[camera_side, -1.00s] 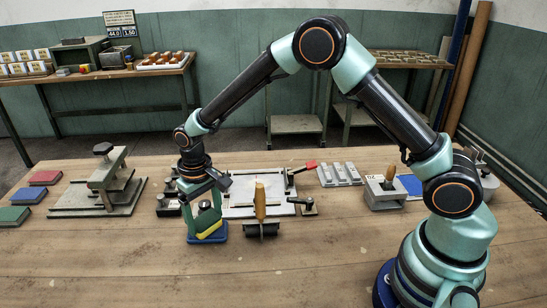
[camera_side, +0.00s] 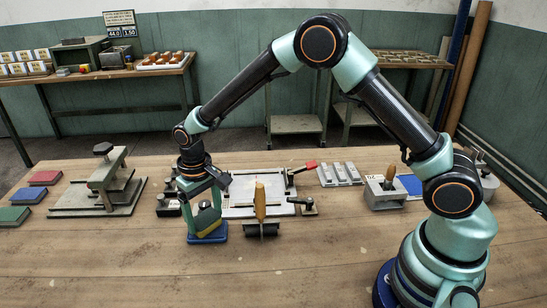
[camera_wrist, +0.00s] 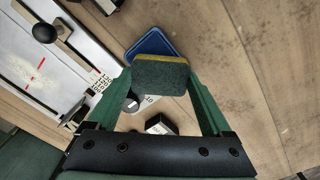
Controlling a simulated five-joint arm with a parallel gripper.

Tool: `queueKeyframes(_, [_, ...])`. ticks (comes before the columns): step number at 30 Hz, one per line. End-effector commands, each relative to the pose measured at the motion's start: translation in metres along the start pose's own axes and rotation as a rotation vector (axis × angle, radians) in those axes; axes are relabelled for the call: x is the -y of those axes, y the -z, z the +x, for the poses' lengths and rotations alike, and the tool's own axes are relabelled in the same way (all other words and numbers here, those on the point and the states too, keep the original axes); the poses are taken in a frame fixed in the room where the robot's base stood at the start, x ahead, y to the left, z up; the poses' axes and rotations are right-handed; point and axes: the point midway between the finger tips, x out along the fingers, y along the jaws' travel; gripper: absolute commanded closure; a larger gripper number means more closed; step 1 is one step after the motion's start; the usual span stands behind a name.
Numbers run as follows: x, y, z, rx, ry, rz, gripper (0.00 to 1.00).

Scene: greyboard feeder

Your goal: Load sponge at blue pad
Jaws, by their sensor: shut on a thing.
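The sponge (camera_wrist: 160,77) is a block with a dark green scouring side and a yellow edge. In the wrist view my gripper (camera_wrist: 160,84) has one finger on each side of it and is shut on it. In the side view the sponge (camera_side: 208,219) shows between the green fingers of my gripper (camera_side: 207,228), left of the table's middle. The blue pad (camera_side: 208,239) lies on the table at the fingertips. It also shows in the wrist view (camera_wrist: 153,41), partly behind the sponge. Whether the sponge touches the pad is unclear.
A white board (camera_side: 240,205) with a red-handled clamp (camera_side: 305,167) lies right of my gripper. A wooden-handled roller (camera_side: 260,210) stands at its front edge. A grey press (camera_side: 107,180) stands left, beside red, blue and green blocks (camera_side: 14,216). The front table is clear.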

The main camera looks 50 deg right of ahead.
Motion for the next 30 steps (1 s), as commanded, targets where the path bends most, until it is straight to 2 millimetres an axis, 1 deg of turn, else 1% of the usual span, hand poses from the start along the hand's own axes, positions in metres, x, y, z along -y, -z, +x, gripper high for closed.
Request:
queueKeyframes(1, [0.000,0.000,-0.005,-0.002,0.001,0.000,0.60])
queueKeyframes(21, [0.000,0.001,-0.053,-0.002,0.001,0.000,0.60])
queueKeyframes(25, [0.000,0.000,-0.060,-0.001,0.000,0.000,0.60])
queueKeyframes(30, [0.000,0.000,-0.062,-0.001,0.000,0.000,0.60])
